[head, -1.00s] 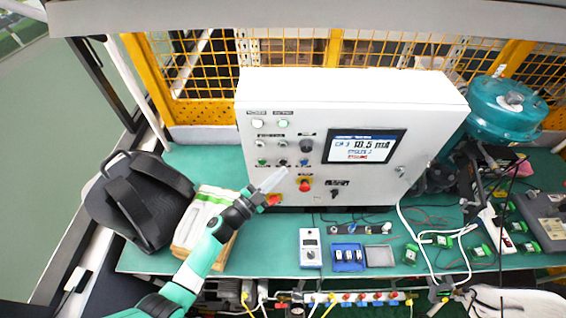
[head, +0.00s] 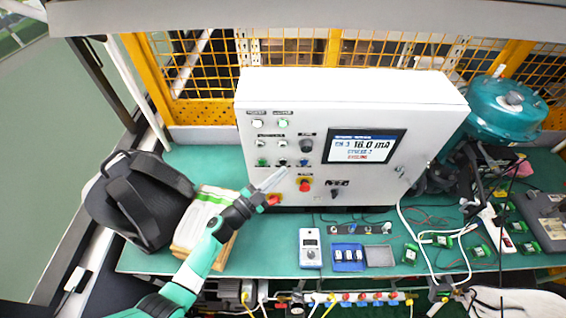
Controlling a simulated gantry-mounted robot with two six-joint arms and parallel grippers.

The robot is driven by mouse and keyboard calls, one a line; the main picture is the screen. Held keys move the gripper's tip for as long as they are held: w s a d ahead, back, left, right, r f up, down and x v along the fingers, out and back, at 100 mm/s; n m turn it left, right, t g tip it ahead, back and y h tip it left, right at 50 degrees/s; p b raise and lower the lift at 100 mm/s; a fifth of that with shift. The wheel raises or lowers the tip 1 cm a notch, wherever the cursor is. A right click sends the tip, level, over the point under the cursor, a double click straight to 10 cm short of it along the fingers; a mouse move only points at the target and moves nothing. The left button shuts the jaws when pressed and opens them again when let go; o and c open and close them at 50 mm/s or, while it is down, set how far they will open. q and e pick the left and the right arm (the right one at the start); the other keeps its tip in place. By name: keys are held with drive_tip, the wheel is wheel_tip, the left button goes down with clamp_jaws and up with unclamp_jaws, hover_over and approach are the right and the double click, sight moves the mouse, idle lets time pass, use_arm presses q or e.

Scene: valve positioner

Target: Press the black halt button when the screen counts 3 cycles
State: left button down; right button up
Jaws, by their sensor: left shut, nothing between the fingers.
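The white control cabinet (head: 350,100) stands on the green bench. Its screen (head: 365,147) shows 16.0 mA in large digits, a blue line below that seems to end in 2, and a red line that seems to read CYCLING. The black halt button (head: 283,162) appears to be the dark one in the lower row of buttons. My left gripper (head: 281,172) is shut and empty, its tip just below that button in the picture. I cannot tell how large the gap is. My right gripper is out of view.
A green button (head: 262,162) and a blue one (head: 304,162) flank the black button. A red emergency knob (head: 304,186) sits below right. A black bag (head: 140,200) lies at left. A handheld meter (head: 310,248) and small parts lie in front of the cabinet.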

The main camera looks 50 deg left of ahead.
use_arm(q)
drive_tip(key=shift+w+a, duration=0.3)
drive_tip(key=shift+w, duration=0.05)
drive_tip(key=shift+w+a, duration=0.25)
drive_tip(key=shift+a, duration=0.05)
idle(0.7)
idle(0.3)
drive_tip(key=shift+s+d, duration=0.6)
drive_tip(key=s+d+p, duration=0.1)
drive_tip(key=s+d, duration=0.2)
drive_tip(key=shift+s+d+p, duration=0.25)
drive_tip(key=shift+p, duration=0.15)
